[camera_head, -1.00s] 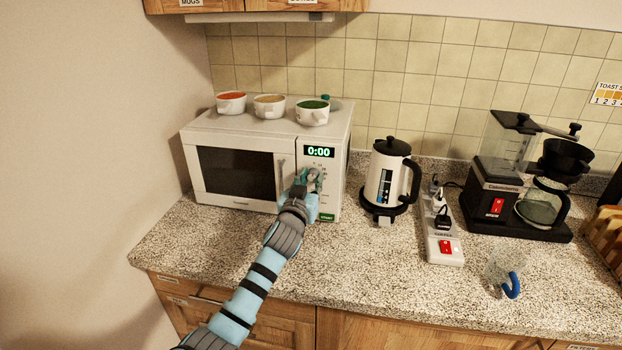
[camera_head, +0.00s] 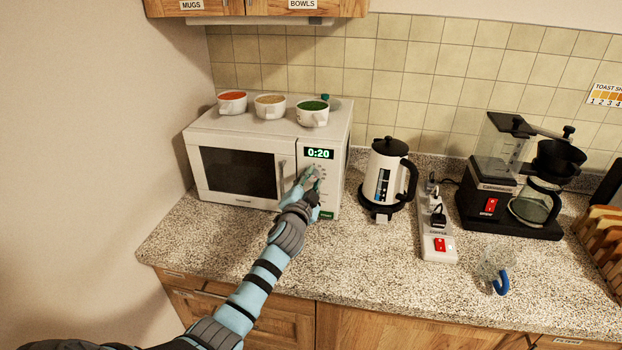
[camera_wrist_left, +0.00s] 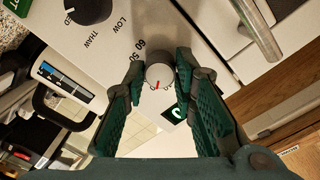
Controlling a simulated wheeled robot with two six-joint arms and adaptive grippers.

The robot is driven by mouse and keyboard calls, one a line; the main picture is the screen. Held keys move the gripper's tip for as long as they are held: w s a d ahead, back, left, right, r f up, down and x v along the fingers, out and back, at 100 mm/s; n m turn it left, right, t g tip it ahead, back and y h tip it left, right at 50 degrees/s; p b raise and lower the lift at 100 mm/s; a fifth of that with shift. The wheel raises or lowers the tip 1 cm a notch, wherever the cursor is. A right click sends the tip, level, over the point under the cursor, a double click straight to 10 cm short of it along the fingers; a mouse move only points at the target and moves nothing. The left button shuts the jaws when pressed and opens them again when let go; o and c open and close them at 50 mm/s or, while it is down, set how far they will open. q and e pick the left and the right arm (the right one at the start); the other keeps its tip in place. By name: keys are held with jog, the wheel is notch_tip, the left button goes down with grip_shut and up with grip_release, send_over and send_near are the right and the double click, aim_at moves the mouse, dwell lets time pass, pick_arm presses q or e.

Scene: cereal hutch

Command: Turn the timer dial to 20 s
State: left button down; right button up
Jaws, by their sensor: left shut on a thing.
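The white microwave (camera_head: 240,128) stands at the left of the counter, and its green display (camera_head: 319,153) reads 0:20. My left gripper (camera_head: 310,180) is at its control panel and hides the timer dial in the head view. In the left wrist view the round grey timer dial (camera_wrist_left: 160,76) with a red mark sits between my two green fingers, which are shut on it. The numbers 60 and 50 show beside it; the rest of the scale is mostly hidden. My right gripper is not in view.
A second dial (camera_wrist_left: 88,10) marked THAW and LOW is close by, as is the door handle (camera_wrist_left: 262,35). Several bowls of coloured contents stand on the microwave. A kettle (camera_head: 384,175), a power strip (camera_head: 435,220) and a coffee maker (camera_head: 490,205) stand to the right.

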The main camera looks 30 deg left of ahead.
pick_arm(q)
jog(key=shift+m, duration=0.4)
jog(key=c, duration=1.3)
grip_release()
jog(key=v, duration=1.2)
